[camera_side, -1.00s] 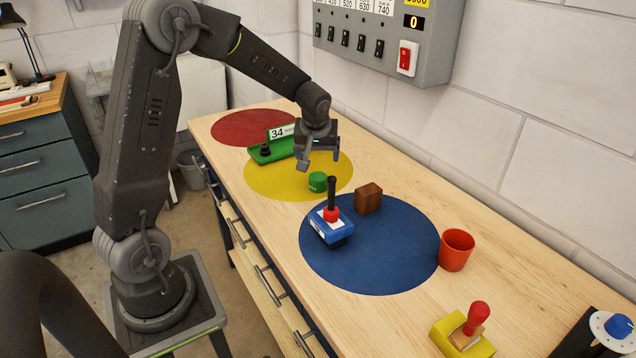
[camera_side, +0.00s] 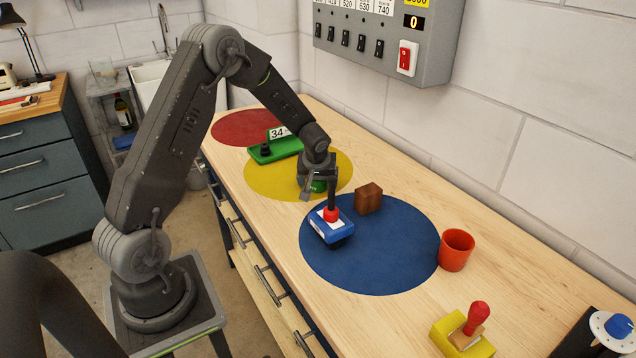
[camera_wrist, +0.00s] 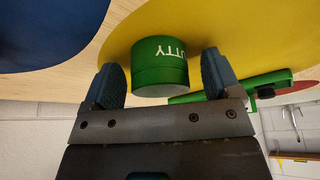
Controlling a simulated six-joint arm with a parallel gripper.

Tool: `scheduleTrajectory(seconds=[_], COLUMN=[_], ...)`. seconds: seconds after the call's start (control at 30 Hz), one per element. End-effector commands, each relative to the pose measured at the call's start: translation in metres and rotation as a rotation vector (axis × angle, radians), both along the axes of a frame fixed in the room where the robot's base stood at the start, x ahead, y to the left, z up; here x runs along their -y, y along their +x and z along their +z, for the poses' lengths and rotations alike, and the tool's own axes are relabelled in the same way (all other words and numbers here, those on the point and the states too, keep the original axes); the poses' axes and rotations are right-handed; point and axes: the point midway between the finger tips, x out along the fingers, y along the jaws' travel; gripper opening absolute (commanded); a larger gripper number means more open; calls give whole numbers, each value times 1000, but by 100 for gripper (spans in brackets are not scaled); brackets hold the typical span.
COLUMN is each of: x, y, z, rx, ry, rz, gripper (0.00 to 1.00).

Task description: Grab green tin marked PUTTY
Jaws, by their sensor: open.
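The green tin (camera_wrist: 160,68) marked PUTTY stands on the yellow circle (camera_wrist: 120,40). The fingers are open and hold nothing. In the side view my gripper (camera_side: 318,188) is down low at the tin (camera_side: 318,186), which is partly hidden behind it.
A blue box with a red and black stick (camera_side: 331,226) stands close in front of the gripper on the blue circle (camera_side: 390,270). A brown block (camera_side: 368,198) is to the right. A red cup (camera_side: 456,250) stands farther right.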

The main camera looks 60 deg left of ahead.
Motion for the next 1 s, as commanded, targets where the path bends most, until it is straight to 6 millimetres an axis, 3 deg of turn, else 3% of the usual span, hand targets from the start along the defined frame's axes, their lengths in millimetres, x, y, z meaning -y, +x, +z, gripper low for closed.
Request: scheduleTrajectory(seconds=[0.13, 0.7, 1.0], x=[0, 0, 0], y=[0, 0, 0], z=[0, 1, 3], rx=[1, 0, 2], ry=[1, 0, 1], rz=[0, 0, 1], gripper=[83, 29, 28])
